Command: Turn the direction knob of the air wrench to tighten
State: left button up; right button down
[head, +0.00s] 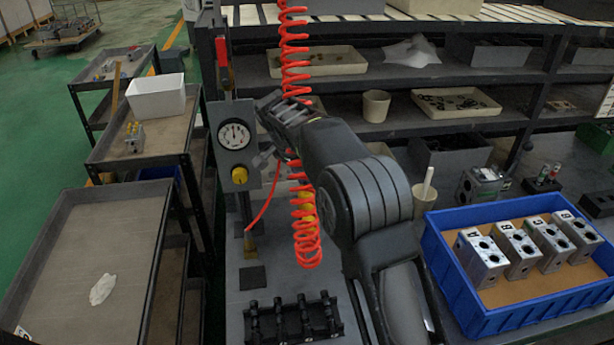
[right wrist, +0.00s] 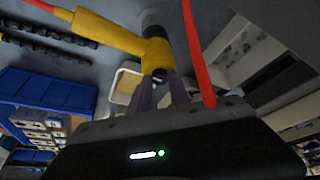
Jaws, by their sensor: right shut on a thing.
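The yellow air wrench (right wrist: 112,33) shows in the right wrist view, its handle running to the upper left and its head near the middle. A small dark direction knob (right wrist: 159,75) sits on the end facing me. My right gripper (right wrist: 161,88) has its two fingers close on either side of that end and is shut on the knob; the fingers partly hide the contact. In the head view my right arm covers most of the wrench, and only a yellow part (head: 308,203) shows behind the red coil. The knob's setting cannot be read. My left gripper is in neither view.
A red coiled hose (head: 293,60) hangs beside my right wrist. A pressure gauge (head: 235,134) on a post stands left of it. A blue crate (head: 449,262) with several valve blocks is at right, a black rack (head: 292,318) in front. Grey carts (head: 134,217) stand left.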

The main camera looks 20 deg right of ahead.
jog(key=shift+m, duration=0.3)
jog(key=c, duration=1.2)
grip_release()
jog(key=shift+a+r, duration=0.1)
jog(key=v, duration=0.7)
jog(key=shift+r+b, duration=0.35)
jog(key=shift+b, duration=0.1)
jog(key=shift+a+f, duration=0.1)
